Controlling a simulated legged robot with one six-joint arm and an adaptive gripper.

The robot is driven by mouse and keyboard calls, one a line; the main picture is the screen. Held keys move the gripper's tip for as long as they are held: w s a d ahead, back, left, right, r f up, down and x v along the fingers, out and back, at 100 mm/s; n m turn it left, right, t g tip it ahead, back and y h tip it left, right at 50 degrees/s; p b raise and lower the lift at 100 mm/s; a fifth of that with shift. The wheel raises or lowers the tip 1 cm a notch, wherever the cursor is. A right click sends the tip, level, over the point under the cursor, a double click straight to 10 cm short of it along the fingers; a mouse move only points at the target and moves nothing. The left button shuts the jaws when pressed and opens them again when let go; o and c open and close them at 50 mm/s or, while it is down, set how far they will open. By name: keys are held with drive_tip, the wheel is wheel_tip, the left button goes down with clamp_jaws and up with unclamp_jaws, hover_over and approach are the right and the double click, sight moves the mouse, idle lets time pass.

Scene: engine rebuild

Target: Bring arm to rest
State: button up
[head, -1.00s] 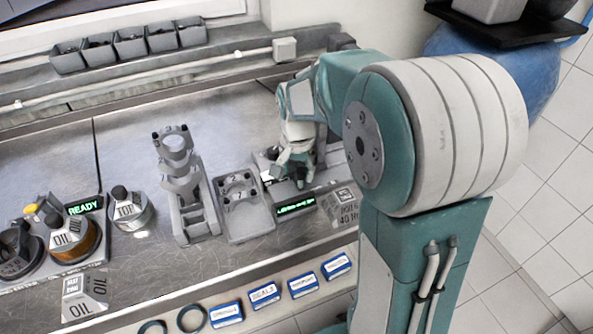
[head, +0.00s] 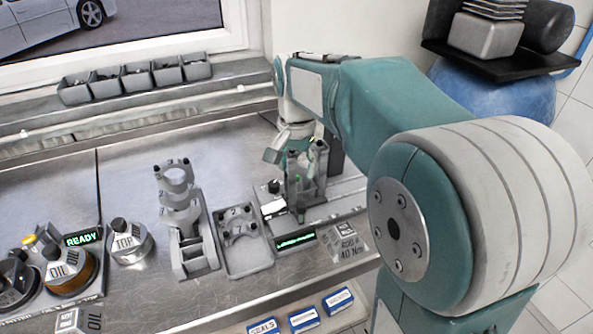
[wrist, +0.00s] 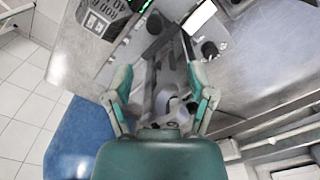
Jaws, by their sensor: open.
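My arm reaches across the bench from the right in the head view. My gripper (head: 293,150) is at the back right of the bench, above a grey upright part (head: 306,178) on a station with a green display (head: 296,242). In the wrist view my gripper (wrist: 163,88) is open, its two green-tipped fingers spread wide. Blurred grey parts show beyond and between the fingers, and nothing is visibly gripped. I cannot tell from these views how much clearance the fingers have from the upright part.
Left of the station are a grey two-ring tray (head: 245,262), a tall grey stand (head: 195,256) and a TOP pot (head: 130,248). An OIL pot (head: 72,277) is further left. A blue drum (head: 500,98) with a black tray (head: 500,62) stands behind my arm.

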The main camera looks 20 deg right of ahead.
drive_tip(key=s+a+n+t, duration=0.3)
drive_tip(key=s+n+t, duration=0.2)
drive_tip(key=s, duration=1.4)
drive_tip(key=n, duration=0.3)
drive_tip(key=shift+f+n+t, duration=0.2)
drive_tip(key=shift+n+t, duration=0.1)
idle(0.9)
